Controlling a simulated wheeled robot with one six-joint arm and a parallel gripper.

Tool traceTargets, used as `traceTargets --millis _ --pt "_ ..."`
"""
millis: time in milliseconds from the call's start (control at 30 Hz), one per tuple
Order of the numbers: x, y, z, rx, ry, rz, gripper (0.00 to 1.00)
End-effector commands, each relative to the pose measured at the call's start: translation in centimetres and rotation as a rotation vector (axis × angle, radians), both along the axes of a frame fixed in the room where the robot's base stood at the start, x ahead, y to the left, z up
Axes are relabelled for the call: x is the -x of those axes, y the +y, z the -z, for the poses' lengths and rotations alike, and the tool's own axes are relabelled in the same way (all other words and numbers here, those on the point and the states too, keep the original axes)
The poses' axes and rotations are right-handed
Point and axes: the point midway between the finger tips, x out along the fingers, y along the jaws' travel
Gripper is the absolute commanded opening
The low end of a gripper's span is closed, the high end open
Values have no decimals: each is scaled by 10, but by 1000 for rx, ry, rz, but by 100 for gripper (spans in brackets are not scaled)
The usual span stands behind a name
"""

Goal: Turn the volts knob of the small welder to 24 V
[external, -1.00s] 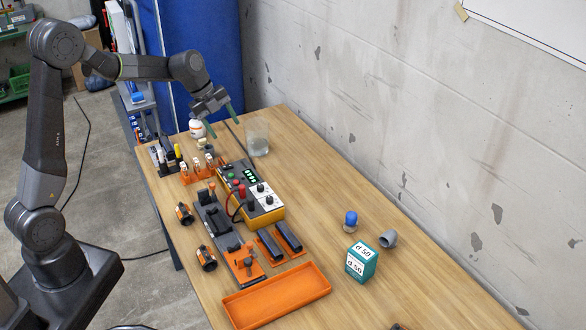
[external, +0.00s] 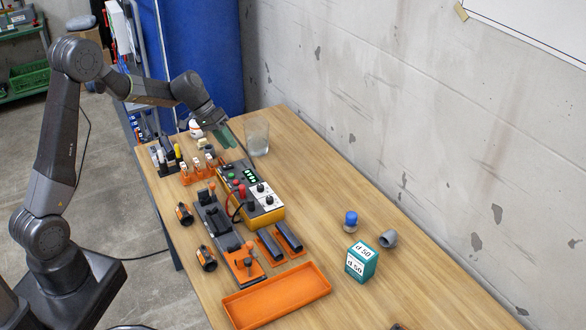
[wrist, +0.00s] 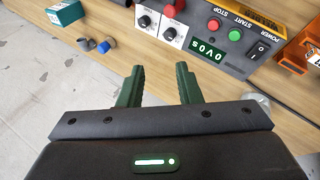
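The small welder (external: 262,213) stands on the wooden table, an orange-yellow box with a grey and white control panel. In the wrist view the welder (wrist: 196,60) is seen at the top, with a lit green display (wrist: 207,50) that seems to read 0 V 0 s. Two black knobs on white plates sit beside the display, one (wrist: 169,34) nearer and one (wrist: 144,21) farther; their labels are too small to read, so I cannot tell which is volts. My gripper (wrist: 160,84) has green fingers apart, with nothing between them. In the external view my gripper (external: 224,138) hangs above the welder's far end, clear of it.
Red (wrist: 214,24) and green (wrist: 234,35) buttons and a black power switch (wrist: 258,50) share the panel. A glass jar (external: 257,137) stands close to my gripper. An orange tray (external: 277,297) and teal box (external: 362,262) stand nearer the camera. The table's right side is mostly clear.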

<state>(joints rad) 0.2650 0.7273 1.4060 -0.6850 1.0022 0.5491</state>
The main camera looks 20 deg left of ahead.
Motion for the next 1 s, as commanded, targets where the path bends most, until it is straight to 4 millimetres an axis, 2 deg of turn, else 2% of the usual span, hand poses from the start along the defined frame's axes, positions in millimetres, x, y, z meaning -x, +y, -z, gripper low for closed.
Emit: traceTargets --millis 600,800,1000 --pt "-17 7 51 46 926 -1150 31" --pt "-22 9 60 36 1147 -1391 31" --pt "-23 8 64 29 1225 -1472 31"
